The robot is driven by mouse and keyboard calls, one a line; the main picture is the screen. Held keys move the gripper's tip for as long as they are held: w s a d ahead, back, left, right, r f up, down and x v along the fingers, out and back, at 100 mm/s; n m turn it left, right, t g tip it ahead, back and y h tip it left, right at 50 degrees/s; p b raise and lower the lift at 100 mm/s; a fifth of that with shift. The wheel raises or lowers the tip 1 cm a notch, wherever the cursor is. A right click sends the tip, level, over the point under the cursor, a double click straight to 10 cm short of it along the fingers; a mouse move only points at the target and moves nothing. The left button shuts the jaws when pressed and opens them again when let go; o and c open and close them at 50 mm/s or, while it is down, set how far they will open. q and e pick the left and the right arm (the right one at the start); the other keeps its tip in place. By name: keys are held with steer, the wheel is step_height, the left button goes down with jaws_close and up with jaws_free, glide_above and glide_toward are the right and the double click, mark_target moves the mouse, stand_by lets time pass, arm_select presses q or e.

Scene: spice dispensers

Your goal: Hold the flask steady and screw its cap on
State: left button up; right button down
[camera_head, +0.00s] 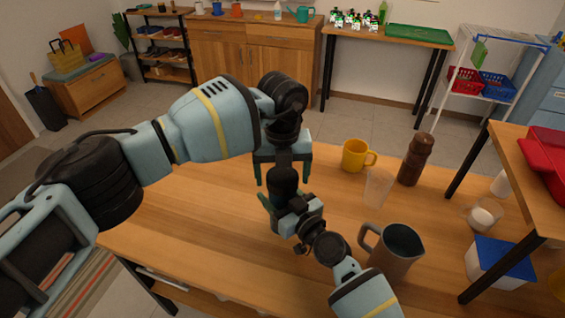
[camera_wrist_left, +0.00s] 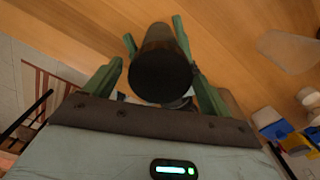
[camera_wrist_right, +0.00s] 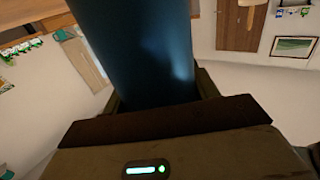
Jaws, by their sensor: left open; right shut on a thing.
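The flask (camera_head: 284,182) is a dark upright cylinder above the table, between my two grippers. My right gripper (camera_head: 287,208) is shut on it from the near side. The flask fills the middle of the right wrist view as a dark blue cylinder (camera_wrist_right: 135,50). My left gripper (camera_head: 283,172) points down over the flask's top and is open, its fingers on either side. In the left wrist view the round black top (camera_wrist_left: 160,76) lies between the left fingers, apart from them. I take this top for the cap; how far it is screwed on cannot be told.
On the wooden table (camera_head: 190,235) stand a yellow mug (camera_head: 354,155), a clear cup (camera_head: 377,188), a brown bottle (camera_head: 415,162), a grey pitcher (camera_head: 397,250) and a blue-lidded box (camera_head: 497,262). A raised shelf (camera_head: 515,165) stands at the right. The table's left part is clear.

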arm_select(q)
steer(key=shift+f, duration=0.25)
steer(key=c, duration=1)
steer(key=m, duration=1.4)
steer(key=shift+m, duration=0.4)
steer(key=o, duration=1.1)
steer(key=shift+r, duration=0.1)
